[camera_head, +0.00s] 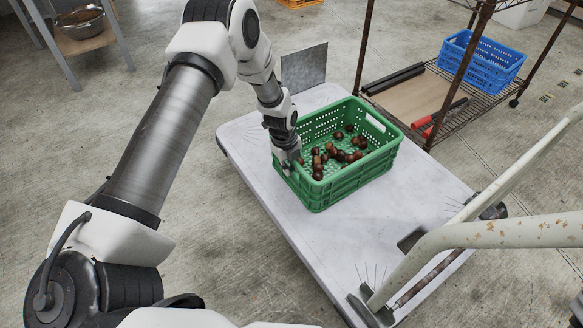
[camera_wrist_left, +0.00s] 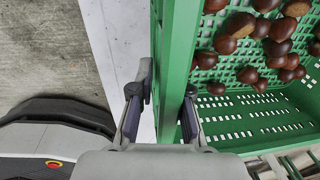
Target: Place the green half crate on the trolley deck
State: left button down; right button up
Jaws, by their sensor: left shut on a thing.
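The green half crate (camera_head: 352,187) is upright over the white trolley deck (camera_head: 385,222), with several brown chestnuts (camera_head: 340,155) inside. Its base looks to be on the deck or very close to it; I cannot tell if it touches. My left gripper (camera_head: 287,162) is shut on the crate's left wall. In the left wrist view the two fingers (camera_wrist_left: 163,108) straddle the crate's green rim (camera_wrist_left: 180,50), and chestnuts (camera_wrist_left: 255,40) lie in the crate to the right. My right gripper is not in view.
The trolley's pale, chipped handle (camera_head: 500,236) rises at the lower right. A wire shelf rack (camera_head: 455,125) with a blue crate (camera_head: 480,62) stands behind right. A grey plate (camera_head: 304,68) is upright behind the deck. A metal bowl (camera_head: 80,22) sits at the upper left. Bare deck lies in front of the crate.

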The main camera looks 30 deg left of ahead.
pick_arm(q)
jog(key=shift+a+r, duration=0.1)
jog(key=shift+r, duration=0.05)
jog(key=c, duration=1.1)
grip_release()
